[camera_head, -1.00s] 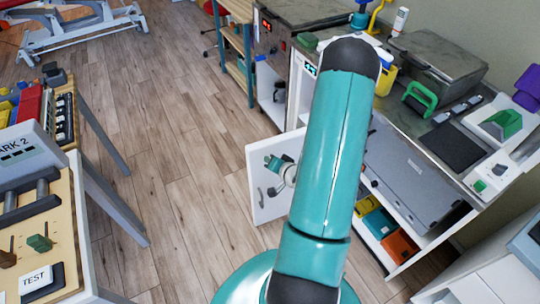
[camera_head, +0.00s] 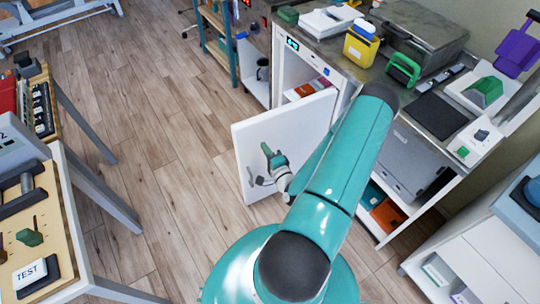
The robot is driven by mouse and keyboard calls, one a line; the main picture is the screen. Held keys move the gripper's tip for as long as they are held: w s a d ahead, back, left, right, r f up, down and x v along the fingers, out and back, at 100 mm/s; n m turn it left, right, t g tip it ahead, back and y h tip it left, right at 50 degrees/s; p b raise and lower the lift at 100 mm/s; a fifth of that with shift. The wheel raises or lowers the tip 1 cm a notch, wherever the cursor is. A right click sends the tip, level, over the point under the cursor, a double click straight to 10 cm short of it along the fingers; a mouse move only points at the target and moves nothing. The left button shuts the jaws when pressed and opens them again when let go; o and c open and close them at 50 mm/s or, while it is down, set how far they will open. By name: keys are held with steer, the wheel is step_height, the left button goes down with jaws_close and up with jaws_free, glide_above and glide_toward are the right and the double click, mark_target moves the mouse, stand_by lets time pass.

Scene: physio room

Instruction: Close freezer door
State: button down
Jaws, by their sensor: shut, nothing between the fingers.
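The white freezer door (camera_head: 305,118) stands open, swung out from the white freezer (camera_head: 312,62) under the worktop. A small display shows at the freezer's top, and its inside is partly visible with orange and white items. A grey handle (camera_head: 251,178) is on the door's face near its lower left edge. My gripper (camera_head: 268,152) is shut and empty in front of the door's face, close to the handle. I cannot tell whether it touches the door. My teal arm hides the right edge of the door and part of the cabinet.
The wooden floor left of the door is clear. A bench (camera_head: 76,208) with equipment stands at left. A grey case (camera_head: 408,160) and orange bin (camera_head: 387,215) sit in the open shelf at right. A white cabinet (camera_head: 465,245) is at lower right.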

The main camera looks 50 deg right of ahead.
mark_target(253, 128)
steer(key=x, duration=0.8)
